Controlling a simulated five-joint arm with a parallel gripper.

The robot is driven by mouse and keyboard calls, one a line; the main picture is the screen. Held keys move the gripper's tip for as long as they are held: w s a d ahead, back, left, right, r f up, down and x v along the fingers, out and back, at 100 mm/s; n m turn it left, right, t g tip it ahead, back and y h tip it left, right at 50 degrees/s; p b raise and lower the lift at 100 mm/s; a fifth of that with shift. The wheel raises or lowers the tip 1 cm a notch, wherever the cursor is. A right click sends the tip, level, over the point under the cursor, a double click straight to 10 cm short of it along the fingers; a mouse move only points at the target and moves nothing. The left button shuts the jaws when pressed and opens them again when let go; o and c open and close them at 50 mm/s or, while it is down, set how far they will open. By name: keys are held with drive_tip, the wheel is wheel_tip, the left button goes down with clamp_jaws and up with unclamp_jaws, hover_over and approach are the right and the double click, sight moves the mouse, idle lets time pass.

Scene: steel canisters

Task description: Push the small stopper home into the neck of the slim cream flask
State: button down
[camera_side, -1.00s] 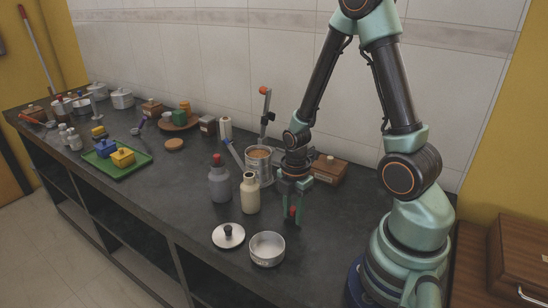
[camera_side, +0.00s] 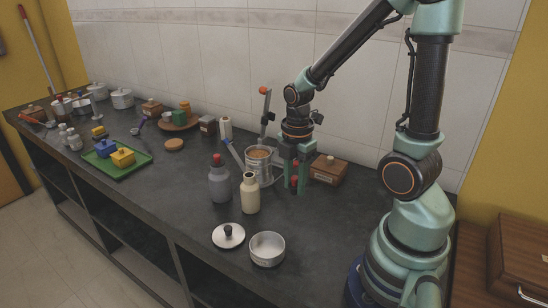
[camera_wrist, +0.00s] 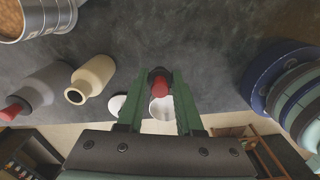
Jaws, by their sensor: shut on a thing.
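The slim cream flask (camera_side: 250,196) stands upright on the dark counter, left of my gripper and nearer the front. In the wrist view the cream flask (camera_wrist: 96,74) is at the left, and its neck shows a dark open mouth. My gripper (camera_side: 295,185) is raised above the counter, right of the flask and apart from it. It is shut on a small red stopper (camera_side: 294,181). In the wrist view the red stopper (camera_wrist: 160,88) sits between the green fingertips (camera_wrist: 160,82), with a dark part at its far end.
A grey bottle with a red cap (camera_side: 219,186) stands just left of the flask. A steel canister with brown contents (camera_side: 260,168) is behind it. A lid with a black knob (camera_side: 228,236) and a steel bowl (camera_side: 267,249) lie in front. A wooden box (camera_side: 328,170) is behind my gripper.

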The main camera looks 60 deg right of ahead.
sight(295, 177)
wheel_tip(295, 177, up, 10)
drive_tip(key=shift+f, duration=0.1)
drive_tip(key=shift+w+r, duration=0.25)
drive_tip(key=w+a+f, duration=0.2)
drive_tip(key=w, duration=1)
drive_tip(key=shift+s+d+f, duration=0.1)
drive_tip(key=shift+f, duration=1.35)
drive_tip(key=shift+s+d+f, duration=0.1)
drive_tip(key=shift+f, duration=1.3)
drive_tip(key=shift+f, duration=0.7)
drive_tip(key=shift+c, duration=2.4)
unclamp_jaws()
drive_tip(key=shift+o, duration=0.3)
